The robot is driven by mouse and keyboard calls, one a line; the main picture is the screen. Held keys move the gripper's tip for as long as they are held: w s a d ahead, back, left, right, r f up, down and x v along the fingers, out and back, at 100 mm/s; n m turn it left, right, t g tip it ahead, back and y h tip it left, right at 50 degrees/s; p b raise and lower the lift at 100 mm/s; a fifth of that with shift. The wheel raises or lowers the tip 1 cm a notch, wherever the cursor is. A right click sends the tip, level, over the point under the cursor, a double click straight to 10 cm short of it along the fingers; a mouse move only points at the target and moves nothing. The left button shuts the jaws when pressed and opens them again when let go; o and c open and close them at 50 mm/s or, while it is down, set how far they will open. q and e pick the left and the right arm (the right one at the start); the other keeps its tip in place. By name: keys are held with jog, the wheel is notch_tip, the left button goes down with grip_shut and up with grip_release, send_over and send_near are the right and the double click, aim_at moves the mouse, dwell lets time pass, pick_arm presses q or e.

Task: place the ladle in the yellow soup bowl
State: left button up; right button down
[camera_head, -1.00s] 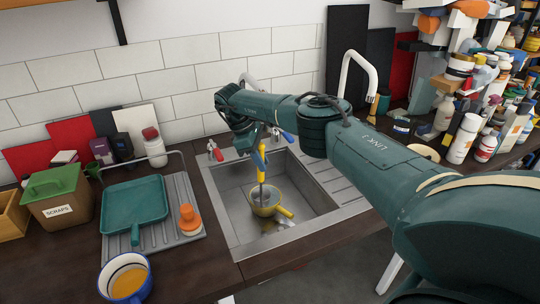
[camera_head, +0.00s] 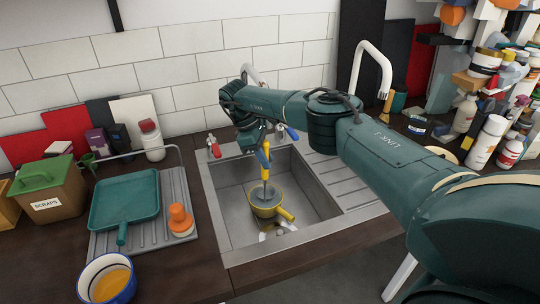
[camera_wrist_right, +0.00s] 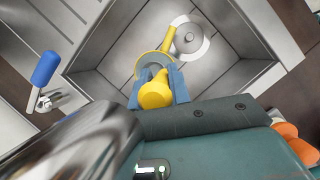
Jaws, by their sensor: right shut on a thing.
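The yellow soup bowl (camera_head: 262,211), with a stubby side handle, sits in the sink. My right gripper (camera_head: 264,158) is above the bowl, pointing down, with its blue fingers shut on the yellow handle of the ladle (camera_head: 265,185). The ladle hangs upright and its thin shaft reaches down within the bowl's rim. Its lower end is hidden, so I cannot tell whether it touches the bottom. In the right wrist view the ladle's yellow handle (camera_wrist_right: 156,92) sits between the fingers, with the bowl's rim and handle (camera_wrist_right: 168,42) beyond it. My left gripper is not in view.
The steel sink (camera_head: 232,225) surrounds the bowl, with its drain (camera_wrist_right: 189,40) beside it. A teal pan (camera_head: 123,200) and an orange-topped object (camera_head: 180,219) stand left on the drainer. A blue-rimmed pot (camera_head: 88,285) is front left. Crowded bottles (camera_head: 487,143) stand at right.

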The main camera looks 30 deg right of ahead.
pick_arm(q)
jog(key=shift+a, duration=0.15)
pick_arm(e)
jog(key=shift+a+r, duration=0.1)
jog(key=shift+a, duration=0.1)
jog(key=shift+f, duration=0.45)
pick_arm(q)
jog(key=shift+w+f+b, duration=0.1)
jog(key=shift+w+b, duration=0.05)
jog(key=shift+b, duration=0.15)
pick_arm(e)
jog(key=shift+f, duration=0.2)
jog(key=c, duration=1.3)
grip_release()
jog(key=shift+d, duration=0.1)
